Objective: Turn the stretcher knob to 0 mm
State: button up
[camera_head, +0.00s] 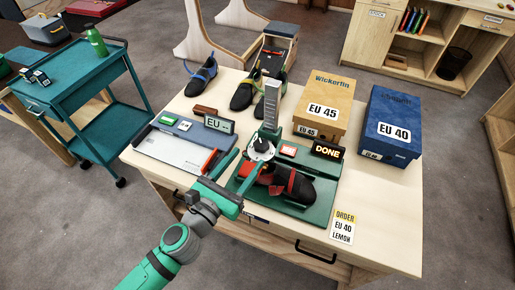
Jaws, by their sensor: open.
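The stretcher (307,212) is a green base on the table with an upright grey scale (271,104). Its knob (261,146) is a dark knob on a round white dial; the dial marks are too small to read. A dark shoe with red straps (293,184) sits on the base, just in front of the dial. My gripper (246,160) reaches in from the lower left, open, with its green fingers close to the near left side of the dial. I cannot tell whether they touch it. The fingers partly cover the dial's near edge and the shoe's left end.
A black DONE sign (328,150) and a red-and-white label stand behind the shoe. The measuring board (165,150) lies left, an EU sign (219,124) behind it. The yellow box (325,97) and blue box (391,122) stand right. The table's front right (385,225) is clear.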

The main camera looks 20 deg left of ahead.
aim_at(258, 150)
jog(key=shift+f, duration=0.75)
jog(key=shift+w+d+f, duration=0.1)
jog(key=shift+w+f, duration=0.05)
jog(key=shift+f, duration=0.2)
jog(key=shift+w+d, duration=0.2)
jog(key=shift+w, duration=1)
jog(key=shift+w+d, duration=0.2)
jog(key=shift+w, duration=0.95)
jog(key=shift+w+d, duration=0.2)
jog(key=shift+w, duration=1)
jog(key=shift+r, duration=0.1)
jog(key=c, duration=1)
